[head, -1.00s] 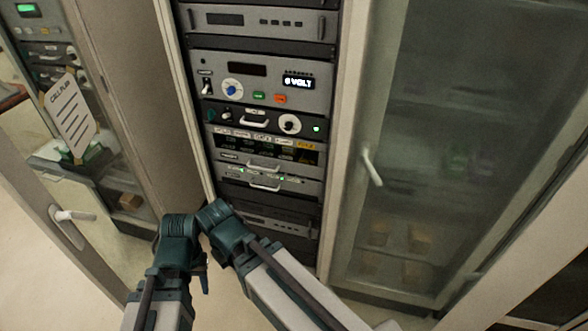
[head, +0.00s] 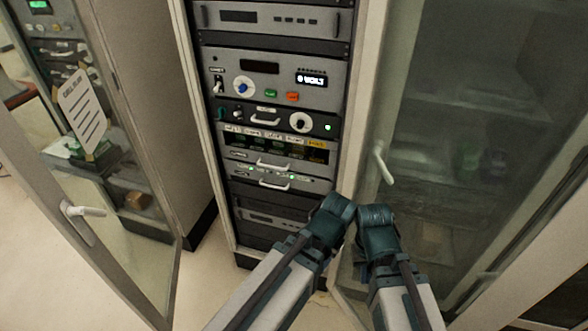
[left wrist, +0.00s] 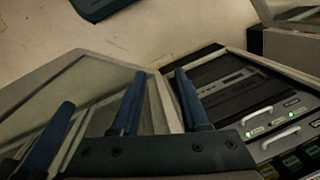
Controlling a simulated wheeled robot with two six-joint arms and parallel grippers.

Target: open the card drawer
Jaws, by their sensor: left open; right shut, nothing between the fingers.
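The card drawer looks like the rack unit with a row of small labels above dark slots (head: 275,146). It sits flush in the rack with a pale handle (head: 272,164) along its lower edge. My left gripper (left wrist: 160,85) is open and empty in the left wrist view, its blue fingers pointing away from the drawer handles at the lower right. My right gripper (head: 360,270) is mostly hidden by its own wrist in the head view, low in front of the glass door and right of the drawer, apart from it.
Below it is a similar handled panel (head: 275,183) with green lights. A glass cabinet door with a white handle (head: 383,165) stands at the right. An open glass door (head: 85,212) stands at the left. Bare floor (head: 215,285) lies between the left door and the rack.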

